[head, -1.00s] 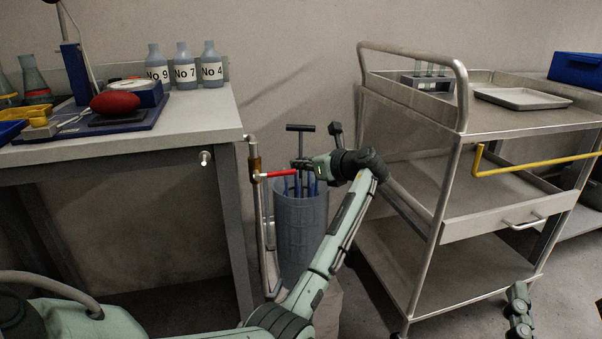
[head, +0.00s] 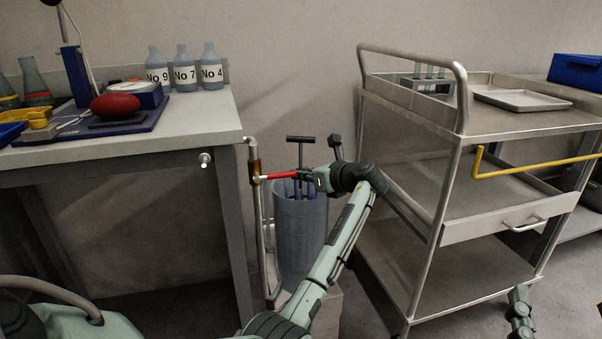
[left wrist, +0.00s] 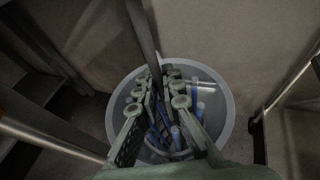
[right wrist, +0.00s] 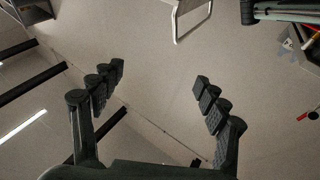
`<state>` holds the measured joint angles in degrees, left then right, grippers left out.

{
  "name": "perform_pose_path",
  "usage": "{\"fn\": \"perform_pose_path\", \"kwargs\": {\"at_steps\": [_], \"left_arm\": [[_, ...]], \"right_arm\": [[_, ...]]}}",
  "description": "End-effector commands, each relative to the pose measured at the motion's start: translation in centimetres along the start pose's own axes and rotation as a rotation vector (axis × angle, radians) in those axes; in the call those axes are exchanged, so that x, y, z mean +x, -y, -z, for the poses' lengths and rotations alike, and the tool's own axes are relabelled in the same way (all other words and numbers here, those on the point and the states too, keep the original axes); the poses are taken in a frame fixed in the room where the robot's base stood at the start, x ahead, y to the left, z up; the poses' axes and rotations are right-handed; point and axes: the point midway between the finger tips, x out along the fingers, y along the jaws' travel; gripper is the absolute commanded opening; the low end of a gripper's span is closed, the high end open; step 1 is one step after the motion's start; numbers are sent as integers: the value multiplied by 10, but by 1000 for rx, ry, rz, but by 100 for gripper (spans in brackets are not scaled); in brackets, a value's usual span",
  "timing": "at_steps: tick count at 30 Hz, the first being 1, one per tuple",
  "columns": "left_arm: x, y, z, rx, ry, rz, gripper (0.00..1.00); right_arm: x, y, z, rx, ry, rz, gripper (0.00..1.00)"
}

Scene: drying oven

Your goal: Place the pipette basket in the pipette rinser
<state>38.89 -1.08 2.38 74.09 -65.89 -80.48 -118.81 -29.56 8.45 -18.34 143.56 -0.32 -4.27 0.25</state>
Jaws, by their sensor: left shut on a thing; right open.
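The pipette rinser (head: 300,240) is a grey-blue translucent cylinder on the floor between bench and cart. The pipette basket's dark T-shaped handle (head: 300,139) stands upright above it. In the left wrist view the handle's rod (left wrist: 143,35) runs between my fingers, and blue and white pipettes (left wrist: 177,137) show inside the rinser's round rim (left wrist: 229,112). My left gripper (left wrist: 155,90) is shut on the handle rod, over the rinser mouth. The basket body is mostly hidden inside the rinser. My right gripper (right wrist: 160,80) is open and empty, away from the rinser.
A pipe with a red lever (head: 282,175) stands close beside the rinser and my left gripper. The bench (head: 140,130) is at left with bottles and a red oval object. A metal cart (head: 440,230) with shelves stands at right, close to my left arm.

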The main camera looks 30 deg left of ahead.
Motion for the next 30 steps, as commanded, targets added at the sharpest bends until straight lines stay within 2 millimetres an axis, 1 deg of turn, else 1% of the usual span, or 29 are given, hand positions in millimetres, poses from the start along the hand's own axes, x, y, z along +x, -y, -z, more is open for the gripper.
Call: {"fn": "perform_pose_path", "kwargs": {"at_steps": [30], "left_arm": [[2, 0, 6, -1, 3, 0, 0]], "right_arm": [[-3, -8, -29, -22, 153, -10, 75]]}}
